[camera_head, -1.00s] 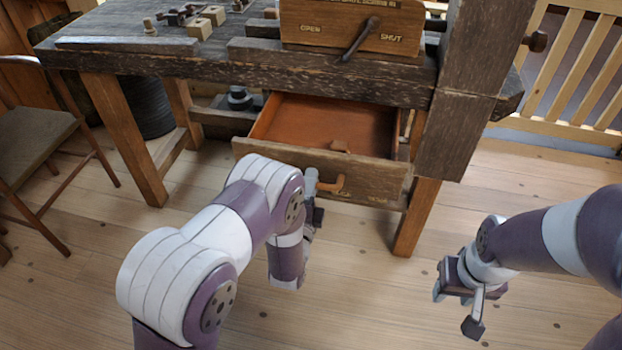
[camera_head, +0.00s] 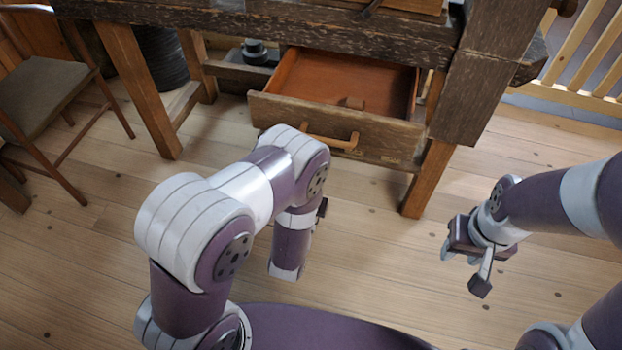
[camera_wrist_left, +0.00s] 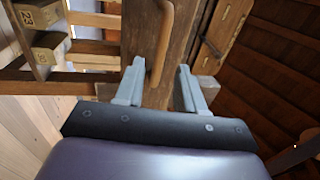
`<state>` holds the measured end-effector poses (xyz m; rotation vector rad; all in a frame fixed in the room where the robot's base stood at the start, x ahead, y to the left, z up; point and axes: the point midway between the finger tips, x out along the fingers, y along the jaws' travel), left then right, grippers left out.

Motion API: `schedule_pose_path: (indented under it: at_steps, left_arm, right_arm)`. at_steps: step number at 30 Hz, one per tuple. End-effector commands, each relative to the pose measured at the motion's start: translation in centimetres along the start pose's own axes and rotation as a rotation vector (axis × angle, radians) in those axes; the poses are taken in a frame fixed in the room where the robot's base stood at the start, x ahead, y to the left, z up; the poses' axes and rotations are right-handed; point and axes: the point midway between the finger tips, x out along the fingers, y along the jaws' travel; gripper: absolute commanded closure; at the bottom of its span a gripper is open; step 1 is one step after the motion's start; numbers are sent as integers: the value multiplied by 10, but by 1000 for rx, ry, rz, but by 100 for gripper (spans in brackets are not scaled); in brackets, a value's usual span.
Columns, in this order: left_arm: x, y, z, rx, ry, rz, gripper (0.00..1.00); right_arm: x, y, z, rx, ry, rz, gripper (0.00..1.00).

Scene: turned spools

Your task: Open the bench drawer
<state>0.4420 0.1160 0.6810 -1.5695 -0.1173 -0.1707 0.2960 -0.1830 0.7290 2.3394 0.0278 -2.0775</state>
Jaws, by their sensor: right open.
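The bench drawer (camera_head: 395,140) stands pulled out from under the bench, its reddish-brown inside showing. Its wooden bar handle (camera_head: 330,140) is on the front, with nothing around it in the head view. My left gripper (camera_wrist_left: 161,68) is open in the left wrist view, its two grey fingers apart. The handle (camera_wrist_left: 164,35) shows just ahead of them, and the gap between looks empty. In the head view my left arm hides most of that gripper, below and apart from the handle. My right gripper (camera_head: 464,268) is open and empty above the floor at the right.
The dark bench (camera_head: 300,38) stands on wooden legs. A chair (camera_head: 45,85) is at the left, and a slatted railing (camera_head: 575,75) is at the back right. The floor (camera_head: 380,245) before the drawer is clear.

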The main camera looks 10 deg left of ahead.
Motion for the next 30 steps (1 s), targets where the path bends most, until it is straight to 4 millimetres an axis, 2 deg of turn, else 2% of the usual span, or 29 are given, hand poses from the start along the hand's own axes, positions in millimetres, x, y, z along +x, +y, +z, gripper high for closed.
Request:
schedule_pose_path:
  at_steps: [3, 11, 26, 28, 30]
  left_arm:
    - [-24, 1, -1, -2, 4, -2, 62]
    - [-43, 1, 0, -1, 1, -1, 62]
    - [-43, 0, 0, -2, 0, 0, 62]
    - [-38, 2, 0, -26, -6, 19, 62]
    - [-24, 7, 1, -104, -24, 87, 62]
  right_arm:
    - [4, 0, 0, 0, 0, 0, 57]
    - [6, 0, 1, 0, 0, 0, 57]
    - [5, 0, 1, 0, 0, 0, 57]
    - [5, 0, 1, 0, 0, 0, 57]
    - [5, 0, 1, 0, 0, 0, 57]
